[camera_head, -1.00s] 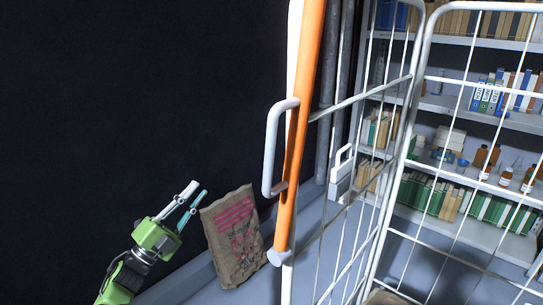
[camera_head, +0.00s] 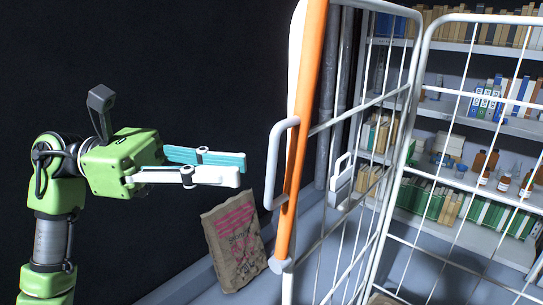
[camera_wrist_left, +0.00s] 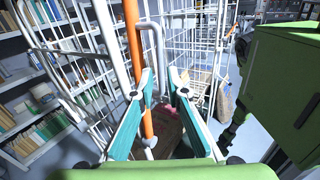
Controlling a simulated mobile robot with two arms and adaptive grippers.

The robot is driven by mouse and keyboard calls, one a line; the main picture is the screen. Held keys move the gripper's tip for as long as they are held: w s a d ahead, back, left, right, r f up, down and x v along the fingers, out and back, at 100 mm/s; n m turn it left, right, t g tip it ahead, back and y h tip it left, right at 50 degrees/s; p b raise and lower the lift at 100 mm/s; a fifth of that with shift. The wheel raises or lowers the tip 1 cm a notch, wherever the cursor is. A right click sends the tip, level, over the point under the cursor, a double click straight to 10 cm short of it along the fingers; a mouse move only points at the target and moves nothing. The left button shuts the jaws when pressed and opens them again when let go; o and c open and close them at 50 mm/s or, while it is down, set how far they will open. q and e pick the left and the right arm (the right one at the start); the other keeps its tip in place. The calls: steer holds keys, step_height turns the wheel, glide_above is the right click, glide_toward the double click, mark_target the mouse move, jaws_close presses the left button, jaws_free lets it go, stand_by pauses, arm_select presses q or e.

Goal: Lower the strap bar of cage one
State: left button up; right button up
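The strap bar (camera_head: 308,130) is a long orange bar standing nearly upright along the edge of the cage (camera_head: 385,190), which has white wire sides. A pale grey loop handle (camera_head: 272,165) sticks out from the bar's left side. My left gripper (camera_head: 241,169) is level with the handle, to its left, with its fingers pointing at it. In the left wrist view the gripper (camera_wrist_left: 160,78) is open and empty, and the orange bar (camera_wrist_left: 134,45) and handle (camera_wrist_left: 157,45) stand beyond the fingertips. The fingers look apart from the handle. My right gripper is not in view.
A brown paper sack (camera_head: 234,240) with pink print leans against the dark wall, below my left gripper. Shelves (camera_head: 480,140) with books, binders and bottles stand behind the cage.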

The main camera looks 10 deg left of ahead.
mark_target(271, 203)
arm_select(q)
steer(key=shift+s+d+p, duration=0.2)
steer(key=shift+d+p, duration=0.85)
steer(key=shift+d, duration=2.2)
jaws_close()
